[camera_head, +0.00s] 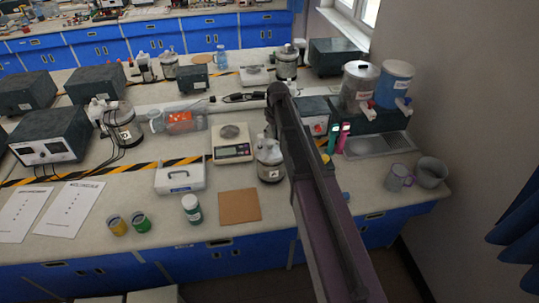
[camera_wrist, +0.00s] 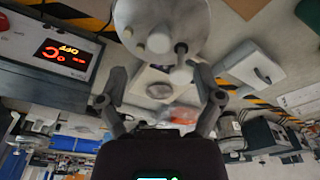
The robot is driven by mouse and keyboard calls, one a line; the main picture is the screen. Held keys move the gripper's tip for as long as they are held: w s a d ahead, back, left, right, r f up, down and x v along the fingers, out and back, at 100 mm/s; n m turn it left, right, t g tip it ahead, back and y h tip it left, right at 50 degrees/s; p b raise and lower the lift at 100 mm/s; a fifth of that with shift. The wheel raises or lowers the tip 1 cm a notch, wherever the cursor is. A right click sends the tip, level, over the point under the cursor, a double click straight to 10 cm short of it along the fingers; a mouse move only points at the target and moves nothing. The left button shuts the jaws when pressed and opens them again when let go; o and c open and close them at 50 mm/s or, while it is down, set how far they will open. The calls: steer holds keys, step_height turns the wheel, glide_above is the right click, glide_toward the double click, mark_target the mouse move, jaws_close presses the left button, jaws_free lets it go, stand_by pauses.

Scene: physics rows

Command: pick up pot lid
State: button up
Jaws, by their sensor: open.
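The likeliest pot lid is the round metal lid (camera_head: 361,69) with a dark knob. It sits on a metal pot (camera_head: 356,95) at the right, on a dark appliance by the wall. My gripper (camera_wrist: 160,92) is open, with its two fingers wide apart and nothing between them. In the wrist view, a balance lies below and beyond the fingers, and a round metal-topped vessel (camera_wrist: 152,22) with a knob shows close at the top. I cannot make out the pot lid in the wrist view. My arm crosses the head view from the bottom towards the bench.
A blue container (camera_head: 396,79) stands right beside the pot. A metal-topped jar (camera_head: 270,163) and balance (camera_head: 231,156) stand left of my arm. A mug (camera_head: 394,181) and grey bowl (camera_head: 433,168) are at the right bench end. Boxy instruments crowd the left.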

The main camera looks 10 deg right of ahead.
mark_target(270, 142)
steer(key=shift+w+a+f+b, duration=0.1)
steer(key=shift+w+f+b, duration=0.05)
steer(key=shift+f+b, duration=1.05)
steer(key=shift+f, duration=0.15)
steer(key=f+b, duration=0.2)
steer(key=w+f+b, duration=0.1)
steer(key=shift+a+f, duration=0.2)
steer(key=shift+a, duration=0.1)
steer(key=shift+f+b, duration=0.85)
steer(key=shift+b, duration=0.05)
jaws_close()
